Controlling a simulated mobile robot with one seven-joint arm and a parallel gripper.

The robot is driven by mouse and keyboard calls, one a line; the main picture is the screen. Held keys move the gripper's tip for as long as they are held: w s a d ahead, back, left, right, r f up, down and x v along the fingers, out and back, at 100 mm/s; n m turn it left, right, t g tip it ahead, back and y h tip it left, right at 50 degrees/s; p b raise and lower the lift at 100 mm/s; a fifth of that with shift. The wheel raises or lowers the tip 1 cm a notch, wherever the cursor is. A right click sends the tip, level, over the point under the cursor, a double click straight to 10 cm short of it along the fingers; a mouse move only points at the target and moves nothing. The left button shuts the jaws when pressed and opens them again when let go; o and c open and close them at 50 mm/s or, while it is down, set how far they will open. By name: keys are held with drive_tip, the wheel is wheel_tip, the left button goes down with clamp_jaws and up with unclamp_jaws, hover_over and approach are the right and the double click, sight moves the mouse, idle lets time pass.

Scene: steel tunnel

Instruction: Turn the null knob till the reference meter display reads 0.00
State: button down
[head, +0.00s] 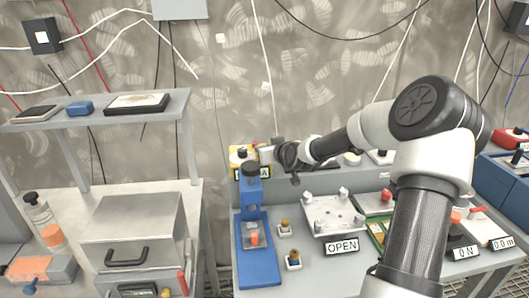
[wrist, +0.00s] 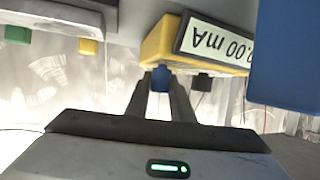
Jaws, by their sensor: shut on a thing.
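The reference meter is a yellow box (wrist: 160,42) with a white display (wrist: 215,42), upside down in the wrist view. The display shows ".00 mA"; its leading part is at the edge of a blue body and I cannot read it surely. A blue knob (wrist: 160,78), which looks like the null knob, sits below the box between my fingers. My gripper (wrist: 161,88) is shut on it. In the head view the yellow meter (head: 236,154) is at the back left of the bench, and my gripper (head: 268,156) reaches it from the right, partly hiding its front.
A blue stand (head: 256,225) with a black top is just in front of the meter. A black knob (wrist: 201,82) is beside the held one. A steel plate (head: 333,213) with an OPEN sign (head: 342,246) lies right of the stand. A shelf (head: 150,112) stands at left.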

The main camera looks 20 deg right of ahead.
idle(0.4)
drive_tip(key=c, duration=1.5)
unclamp_jaws()
drive_tip(key=shift+c, duration=0.2)
drive_tip(key=p+v, duration=0.4)
drive_tip(key=v, duration=1.3)
drive_tip(key=shift+s, duration=0.25)
